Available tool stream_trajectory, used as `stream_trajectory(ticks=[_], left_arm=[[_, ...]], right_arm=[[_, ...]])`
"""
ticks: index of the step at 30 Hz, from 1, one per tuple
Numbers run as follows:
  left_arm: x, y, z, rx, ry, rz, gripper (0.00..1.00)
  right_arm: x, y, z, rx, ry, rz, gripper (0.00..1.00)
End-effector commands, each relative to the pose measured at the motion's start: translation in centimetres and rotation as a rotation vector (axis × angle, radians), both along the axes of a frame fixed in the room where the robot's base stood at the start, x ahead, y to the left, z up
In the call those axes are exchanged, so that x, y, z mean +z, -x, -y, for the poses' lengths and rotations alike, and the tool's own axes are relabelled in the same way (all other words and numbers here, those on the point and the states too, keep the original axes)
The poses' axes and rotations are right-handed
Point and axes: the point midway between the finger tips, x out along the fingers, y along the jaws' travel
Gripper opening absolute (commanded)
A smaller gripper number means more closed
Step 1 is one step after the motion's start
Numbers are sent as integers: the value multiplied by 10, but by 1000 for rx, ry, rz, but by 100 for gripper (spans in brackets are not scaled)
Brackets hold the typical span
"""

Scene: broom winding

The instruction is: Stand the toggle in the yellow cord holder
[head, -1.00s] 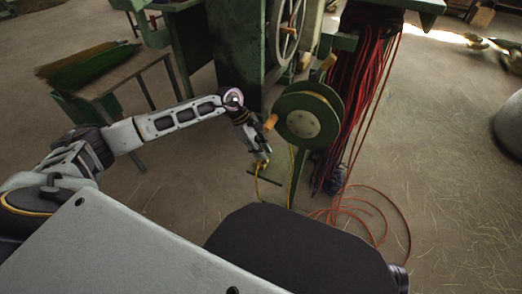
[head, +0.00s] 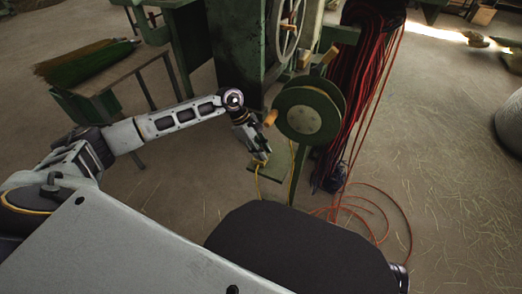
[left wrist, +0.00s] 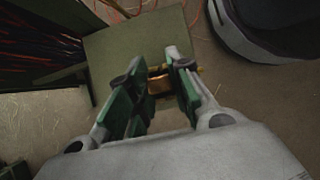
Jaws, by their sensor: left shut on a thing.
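My left gripper (head: 262,156) is low beside the green reel (head: 308,112), over a small green plate (head: 284,172). Its fingers (left wrist: 156,78) are shut on a small brown-orange piece, the toggle (left wrist: 160,84), in the left wrist view. The fingers cover part of the toggle, and its tilt is hard to tell. Yellow cord (head: 257,180) hangs below the gripper. The plate also shows beneath the fingers in the left wrist view (left wrist: 125,52). I cannot make out a separate holder for the yellow cord. My right gripper is not in view.
The reel has a wooden handle (head: 270,118) close to my left gripper. Red cords (head: 362,80) hang at the right, with loops on the floor (head: 375,210). A green machine (head: 236,50) stands behind. A bench with a broom (head: 85,65) is at the left.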

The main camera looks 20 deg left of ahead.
Motion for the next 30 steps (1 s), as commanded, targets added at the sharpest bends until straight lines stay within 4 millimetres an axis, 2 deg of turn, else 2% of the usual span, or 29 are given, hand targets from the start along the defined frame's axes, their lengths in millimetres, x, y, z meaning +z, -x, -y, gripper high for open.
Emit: stream_trajectory(ticks=[2,3,8,22,30], left_arm=[[-2,0,0,0,0,0,6],[-2,0,0,0,0,0,24],[-2,0,0,0,0,0,45],[2,0,-2,0,0,1,46],[24,-1,-15,0,-1,2,46]], right_arm=[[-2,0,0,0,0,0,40],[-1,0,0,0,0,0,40],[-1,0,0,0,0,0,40],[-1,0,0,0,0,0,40],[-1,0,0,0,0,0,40]])
